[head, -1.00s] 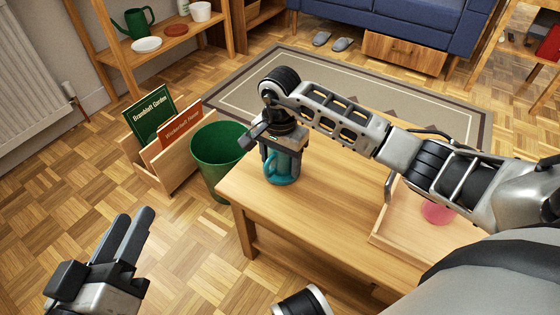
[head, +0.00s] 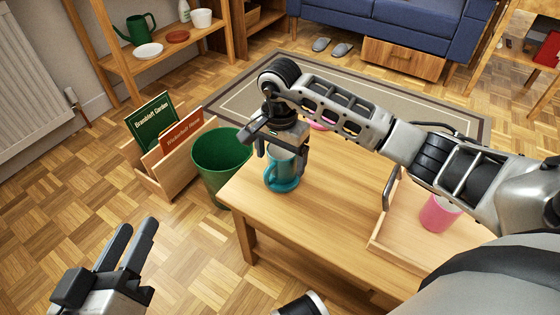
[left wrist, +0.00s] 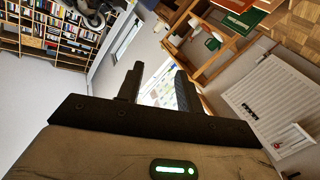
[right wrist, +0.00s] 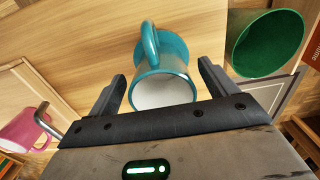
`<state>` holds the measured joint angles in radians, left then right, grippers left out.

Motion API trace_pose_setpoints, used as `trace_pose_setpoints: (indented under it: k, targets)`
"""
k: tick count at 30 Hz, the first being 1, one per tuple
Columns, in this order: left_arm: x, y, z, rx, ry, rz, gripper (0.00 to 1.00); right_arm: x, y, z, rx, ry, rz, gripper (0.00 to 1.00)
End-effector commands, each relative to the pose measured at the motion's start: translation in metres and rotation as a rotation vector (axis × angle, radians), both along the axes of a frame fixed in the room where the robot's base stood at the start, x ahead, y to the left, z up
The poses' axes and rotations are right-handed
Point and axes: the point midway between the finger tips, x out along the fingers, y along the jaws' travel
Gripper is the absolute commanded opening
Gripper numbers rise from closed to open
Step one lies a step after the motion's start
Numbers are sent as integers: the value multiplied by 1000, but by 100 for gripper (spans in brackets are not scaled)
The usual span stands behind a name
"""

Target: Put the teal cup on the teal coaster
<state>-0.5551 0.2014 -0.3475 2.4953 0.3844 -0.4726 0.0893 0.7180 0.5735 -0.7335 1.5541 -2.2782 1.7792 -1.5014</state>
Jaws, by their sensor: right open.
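The teal cup (right wrist: 162,88) shows its white inside and its handle in the right wrist view, and the teal coaster (right wrist: 178,48) lies behind its base. The cup appears to stand upright on the coaster; the exact contact is hidden. In the head view the cup (head: 281,163) and coaster (head: 283,186) are at the table's left end, partly covered by my right gripper (head: 283,160). My right gripper (right wrist: 162,85) is open, its fingers on either side of the cup's rim with gaps. My left gripper (head: 134,238) is open and empty over the floor; its fingers (left wrist: 158,78) show apart.
A wooden tray (head: 385,240) on the table's right side holds a pink cup (head: 440,213). A pink thing (head: 322,126) shows partly behind my right arm. A green bin (head: 222,165) and a book crate (head: 165,175) stand left of the table (head: 320,225). The table's front is clear.

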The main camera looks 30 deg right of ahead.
Motion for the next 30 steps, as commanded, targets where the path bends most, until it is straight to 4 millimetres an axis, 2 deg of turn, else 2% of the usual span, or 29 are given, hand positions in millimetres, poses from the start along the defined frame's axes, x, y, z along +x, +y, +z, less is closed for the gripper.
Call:
trace_pose_setpoints:
  k: [1, 3, 9, 12, 16, 30]
  targets:
    - [-1, 1, -4, 35, 20, 4, 36, 1, 0, 19, -1, -5, 2, 85]
    - [-2, 3, -11, 73, 34, 6, 36, 1, -1, 34, -2, -5, 1, 85]
    - [-1, 7, -12, 134, 35, 14, 36, 1, 0, 69, -2, -2, 0, 85]
    - [-1, 8, -13, 156, 33, 17, 36, 0, 0, 78, 0, -1, 1, 85]
    - [-1, 9, -15, 168, 34, 18, 36, 0, 0, 84, 0, 0, 1, 85]
    - [-1, 9, -17, 170, 39, 17, 36, 0, 0, 84, 0, 0, 1, 85]
